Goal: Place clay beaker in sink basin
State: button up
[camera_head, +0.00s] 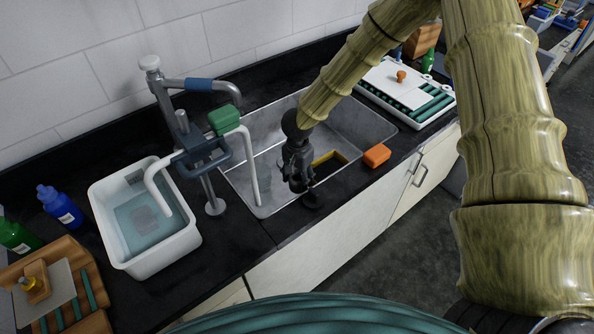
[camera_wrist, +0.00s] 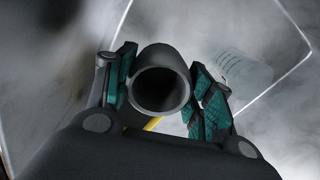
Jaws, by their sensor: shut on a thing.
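The clay beaker (camera_wrist: 160,88) is a dark grey, open-topped cylinder. In the wrist view I look into its mouth, with a teal-padded finger on each side of it. My gripper (camera_head: 302,188) is shut on it. In the head view my gripper hangs over the front part of the metal sink basin (camera_head: 355,115), near its front rim. The beaker is hard to tell from the dark fingers there, and its height above the basin floor is unclear. The basin also shows blurred in the wrist view (camera_wrist: 225,25).
A yellow-edged thing (camera_head: 328,158) lies in the basin. An orange block (camera_head: 376,155) sits on the front counter. A faucet (camera_head: 180,125), green sponge (camera_head: 224,119) and white tub (camera_head: 181,243) are left.

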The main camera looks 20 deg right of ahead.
aim_at(294, 189)
jog(key=shift+a+f, duration=0.45)
jog(key=shift+f, duration=0.1)
notch_tip(294, 189, down, 5)
jog(key=shift+w+a+p, duration=0.1)
jog(key=shift+a+p, duration=0.05)
jog(key=shift+p, duration=0.6)
jog(key=shift+f+p, duration=0.55)
jog(key=shift+f, duration=1.6)
jog(key=shift+f, duration=0.1)
jog(key=o, duration=1.1)
notch_tip(294, 189, up, 12)
jog(key=shift+r+b, duration=0.1)
jog(key=shift+b, duration=1.1)
